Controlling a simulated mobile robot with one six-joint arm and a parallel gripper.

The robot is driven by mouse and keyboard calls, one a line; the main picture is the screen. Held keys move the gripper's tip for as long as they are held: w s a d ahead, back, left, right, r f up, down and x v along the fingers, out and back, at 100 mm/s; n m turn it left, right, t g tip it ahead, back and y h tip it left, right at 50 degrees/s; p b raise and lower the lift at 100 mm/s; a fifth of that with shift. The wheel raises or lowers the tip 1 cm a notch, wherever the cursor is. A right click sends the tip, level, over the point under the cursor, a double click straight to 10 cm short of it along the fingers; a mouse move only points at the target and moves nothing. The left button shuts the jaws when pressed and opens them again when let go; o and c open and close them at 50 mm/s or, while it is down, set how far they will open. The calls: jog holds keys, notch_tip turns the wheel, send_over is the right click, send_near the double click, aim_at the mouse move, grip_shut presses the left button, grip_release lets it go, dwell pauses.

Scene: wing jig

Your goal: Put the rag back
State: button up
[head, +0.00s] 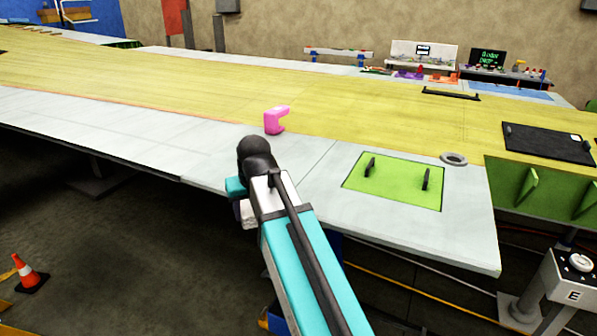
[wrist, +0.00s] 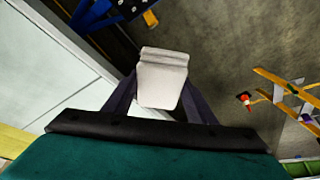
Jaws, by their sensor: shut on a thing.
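The rag (wrist: 162,78) is a pale, off-white folded piece between the two dark fingers of my gripper (wrist: 162,98) in the wrist view. My gripper is shut on it. In the head view a pale bit of the rag (head: 248,215) shows beside my arm, near the front edge of the wing. My arm hides most of the gripper there. In the wrist view the floor lies behind the rag, and the wing edge runs to its left.
A pink clamp-like block (head: 275,121) stands on the wing just beyond my wrist. A green panel with two black handles (head: 393,182) and a grey ring (head: 454,159) lie to the right. An orange cone (head: 28,274) stands on the floor at left.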

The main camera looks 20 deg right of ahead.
jog(key=shift+w+d+r, duration=0.1)
jog(key=shift+w+r, duration=0.05)
jog(key=shift+w, duration=0.05)
